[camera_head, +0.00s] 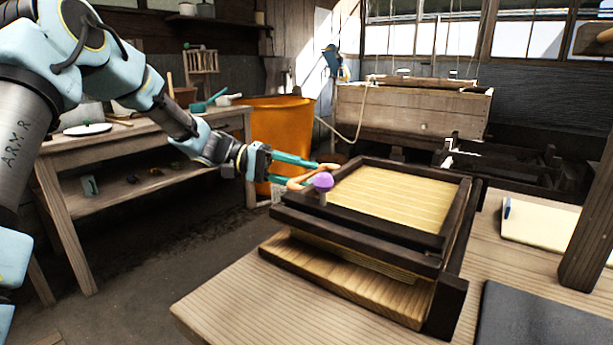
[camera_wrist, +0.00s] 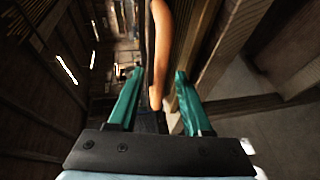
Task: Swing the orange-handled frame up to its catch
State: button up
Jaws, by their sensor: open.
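My gripper (camera_head: 305,174) has teal fingers and is open at the handle. In the wrist view the handle (camera_wrist: 162,45) runs between the two spread fingertips (camera_wrist: 160,74), with a gap at the left finger; contact on the right is unclear. A purple knob (camera_head: 323,181) stands beside the handle on the frame's near left corner. I cannot make out the catch.
The light wooden table (camera_head: 225,300) has bare room at front left. A dark post (camera_head: 590,225) and grey slab (camera_head: 520,318) stand at right. A workbench (camera_head: 60,170), orange tub (camera_head: 275,120) and wooden vat (camera_head: 410,112) are behind.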

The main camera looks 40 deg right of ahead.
jog(key=shift+s+d+f, duration=0.1)
jog(key=shift+s+d, duration=0.2)
jog(key=shift+s, duration=0.15)
grip_shut()
dwell(1.2)
